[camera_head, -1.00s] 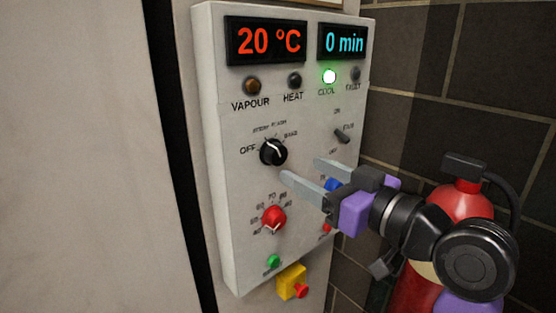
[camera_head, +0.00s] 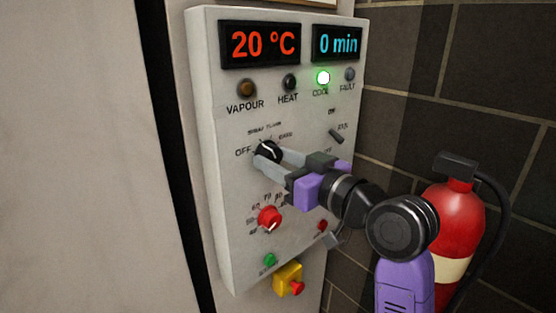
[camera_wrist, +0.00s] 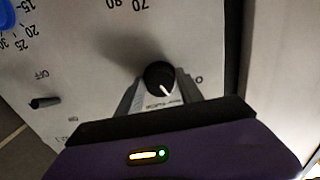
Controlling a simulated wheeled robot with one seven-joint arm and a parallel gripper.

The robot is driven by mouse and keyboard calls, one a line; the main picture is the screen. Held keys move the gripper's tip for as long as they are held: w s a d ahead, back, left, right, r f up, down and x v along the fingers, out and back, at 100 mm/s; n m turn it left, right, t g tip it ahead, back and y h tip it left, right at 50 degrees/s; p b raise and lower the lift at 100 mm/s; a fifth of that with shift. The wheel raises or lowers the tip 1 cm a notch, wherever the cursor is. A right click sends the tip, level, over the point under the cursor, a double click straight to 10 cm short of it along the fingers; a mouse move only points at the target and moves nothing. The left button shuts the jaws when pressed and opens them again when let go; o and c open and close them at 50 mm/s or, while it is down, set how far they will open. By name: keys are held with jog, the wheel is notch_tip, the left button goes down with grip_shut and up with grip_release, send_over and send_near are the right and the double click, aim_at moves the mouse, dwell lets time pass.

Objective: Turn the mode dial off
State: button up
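The mode dial (camera_head: 266,150) is a round black knob with a white pointer line on the pale control panel. It also shows in the wrist view (camera_wrist: 158,76), which sees the panel roughly upside down. Its pointer is between the OFF label (camera_head: 243,152) and the small label above the dial, not squarely at OFF. My gripper (camera_head: 271,158) is at the dial with one finger on each side of it. In the wrist view the fingers (camera_wrist: 160,97) look slightly apart from the knob; contact is hard to tell. The gripper partly covers the dial's lower right in the head view.
A red dial (camera_head: 269,217) sits below, with a green button (camera_head: 270,260) and a yellow box with a red knob (camera_head: 287,279) lower. A small switch (camera_head: 336,136) is at right. The green COOL lamp (camera_head: 323,78) is lit. A fire extinguisher (camera_head: 461,220) stands at right.

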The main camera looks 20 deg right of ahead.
grip_shut()
jog(key=n+b, duration=0.3)
jog(key=n, duration=0.1)
jog(key=shift+d+f+n, duration=0.1)
jog(key=shift+n, duration=0.2)
jog(key=shift+n+b, duration=1.2)
jog(key=shift+n, duration=1)
jog(key=o, duration=0.5)
grip_release()
